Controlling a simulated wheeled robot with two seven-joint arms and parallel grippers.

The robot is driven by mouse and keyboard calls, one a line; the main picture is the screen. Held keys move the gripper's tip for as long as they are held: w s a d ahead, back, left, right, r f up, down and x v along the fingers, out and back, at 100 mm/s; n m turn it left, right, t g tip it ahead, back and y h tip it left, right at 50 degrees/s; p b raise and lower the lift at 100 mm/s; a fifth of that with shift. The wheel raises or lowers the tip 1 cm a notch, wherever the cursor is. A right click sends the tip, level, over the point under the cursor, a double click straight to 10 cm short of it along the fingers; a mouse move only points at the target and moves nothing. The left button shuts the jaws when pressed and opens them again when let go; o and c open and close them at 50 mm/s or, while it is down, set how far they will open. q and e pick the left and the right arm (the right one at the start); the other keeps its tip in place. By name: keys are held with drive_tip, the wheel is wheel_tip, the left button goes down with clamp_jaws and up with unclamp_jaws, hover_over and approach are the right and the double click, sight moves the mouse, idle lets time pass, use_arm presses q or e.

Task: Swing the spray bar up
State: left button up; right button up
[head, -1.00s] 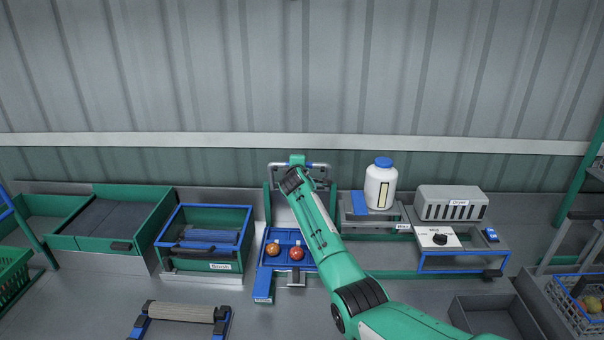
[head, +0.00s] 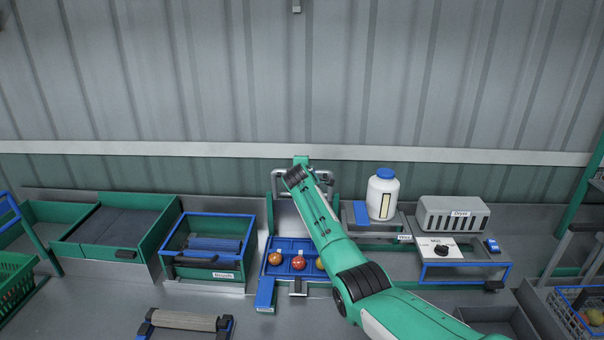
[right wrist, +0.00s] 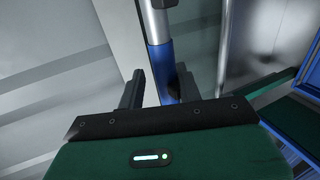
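The spray bar (head: 278,172) is a silver pipe frame standing at the back of the blue tomato tray (head: 266,284), between green side posts. My right arm reaches up to it from the lower right, and its wrist hides part of the bar. In the right wrist view, a silver bar with a blue sleeve (right wrist: 162,75) stands between the two dark fingers of my right gripper (right wrist: 160,88). The gripper is open. A gap shows at the left finger; the sleeve is close to the right one. My left gripper is not in view.
Tomatoes (head: 298,263) sit in the tray below my arm. A white bottle with a blue cap (head: 382,195) and a grey dryer box (head: 453,213) stand to the right. A green brush box (head: 202,266) stands to the left. The wall is close behind.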

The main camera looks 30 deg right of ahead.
drive_tip(key=shift+o, duration=0.3)
drive_tip(key=shift+d+f, duration=0.1)
drive_tip(key=shift+f, duration=0.1)
drive_tip(key=shift+s+a+r, duration=0.15)
drive_tip(key=shift+s+a, duration=0.3)
drive_tip(key=shift+s, duration=0.1)
drive_tip(key=b+v, duration=0.3)
drive_tip(key=v, duration=0.9)
drive_tip(key=shift+b, duration=0.4)
drive_tip(key=shift+s+r, duration=0.1)
drive_tip(key=shift+s, duration=0.05)
